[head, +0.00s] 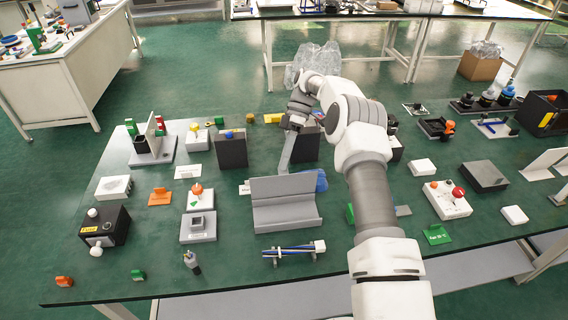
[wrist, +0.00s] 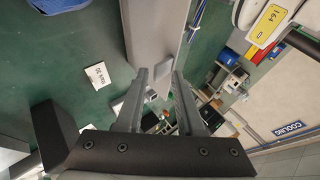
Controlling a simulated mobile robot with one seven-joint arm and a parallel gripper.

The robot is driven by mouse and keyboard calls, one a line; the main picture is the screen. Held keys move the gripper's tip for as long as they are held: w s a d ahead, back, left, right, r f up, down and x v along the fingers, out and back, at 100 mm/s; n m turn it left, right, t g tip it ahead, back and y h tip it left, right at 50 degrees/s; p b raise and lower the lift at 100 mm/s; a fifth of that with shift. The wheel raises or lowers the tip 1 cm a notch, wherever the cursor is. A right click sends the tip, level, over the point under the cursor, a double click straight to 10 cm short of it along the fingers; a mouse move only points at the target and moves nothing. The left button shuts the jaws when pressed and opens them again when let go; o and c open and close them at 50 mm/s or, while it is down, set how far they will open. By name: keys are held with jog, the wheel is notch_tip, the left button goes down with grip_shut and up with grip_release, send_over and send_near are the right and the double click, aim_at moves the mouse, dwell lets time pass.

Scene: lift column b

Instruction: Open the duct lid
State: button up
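The grey duct (head: 285,212) lies near the middle of the green bench in the head view. A long grey panel (head: 283,188) stands along its back side; I cannot tell for sure whether this is its lid. In the wrist view, a grey beam that looks like the duct (wrist: 155,35) runs up from between the fingers. A small light tab (wrist: 151,95) shows between them. My gripper (head: 284,170) points down just behind the duct. In the wrist view, its two fingers (wrist: 160,75) stand apart, with a gap between them. Contact with the duct cannot be made out.
Blue rods on a holder (head: 290,250) lie in front of the duct. A blue item (head: 320,180) lies behind its right end. A dark grey block (head: 231,150) stands behind left. A grey square fixture (head: 198,226) is to the left. Bare bench shows around the duct.

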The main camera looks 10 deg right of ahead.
jog(key=s+d+r, duration=0.5)
jog(key=d+r, duration=0.4)
jog(key=d, duration=0.1)
jog(key=shift+s+d, duration=0.15)
jog(key=shift+r, duration=0.1)
